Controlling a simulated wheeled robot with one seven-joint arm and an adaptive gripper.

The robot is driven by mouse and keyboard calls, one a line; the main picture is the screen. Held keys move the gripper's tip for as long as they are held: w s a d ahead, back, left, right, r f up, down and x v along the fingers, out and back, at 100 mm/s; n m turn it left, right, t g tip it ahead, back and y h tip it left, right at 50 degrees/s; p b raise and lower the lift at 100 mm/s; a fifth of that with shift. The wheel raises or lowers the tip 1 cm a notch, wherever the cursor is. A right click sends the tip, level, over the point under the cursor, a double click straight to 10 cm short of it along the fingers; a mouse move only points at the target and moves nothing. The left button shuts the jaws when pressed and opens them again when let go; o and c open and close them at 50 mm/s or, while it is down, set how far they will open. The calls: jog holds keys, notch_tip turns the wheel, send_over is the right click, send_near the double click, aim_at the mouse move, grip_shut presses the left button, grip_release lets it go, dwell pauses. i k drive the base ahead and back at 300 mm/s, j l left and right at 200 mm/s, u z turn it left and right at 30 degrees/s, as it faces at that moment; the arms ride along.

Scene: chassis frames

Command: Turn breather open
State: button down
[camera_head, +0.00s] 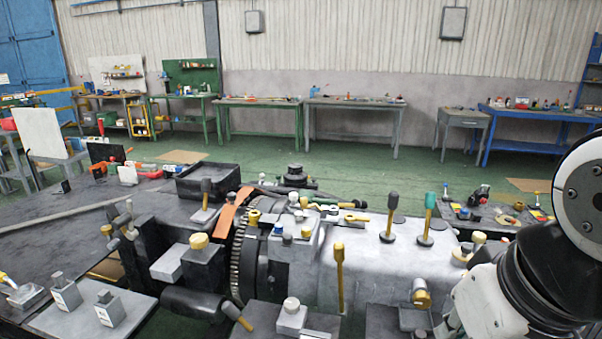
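I cannot tell for certain which part is the breather. The dark and grey chassis assembly (365,262) fills the middle of the view, with several small knobs, levers and caps on it. Candidates include a brass fitting (421,294) on its front right side, a yellow-capped block (199,243) at left, and a pale round cap (291,305) on a block at the front. My white and black arm (490,305) comes in from the right edge and reaches down near the brass fitting. My gripper is not in view.
A yellow-topped upright lever (340,270), a dark-knobbed lever (390,213) and a teal-knobbed lever (428,215) stand up from the chassis. A toothed ring (238,262) is left of centre. A black open tray (208,181) sits behind.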

aim_at(479, 237)
jog(key=z, duration=0.85)
jog(key=i+j, duration=0.15)
jog(key=i, duration=0.2)
jog(key=i+j+z, duration=0.15)
jog(key=i, duration=0.2)
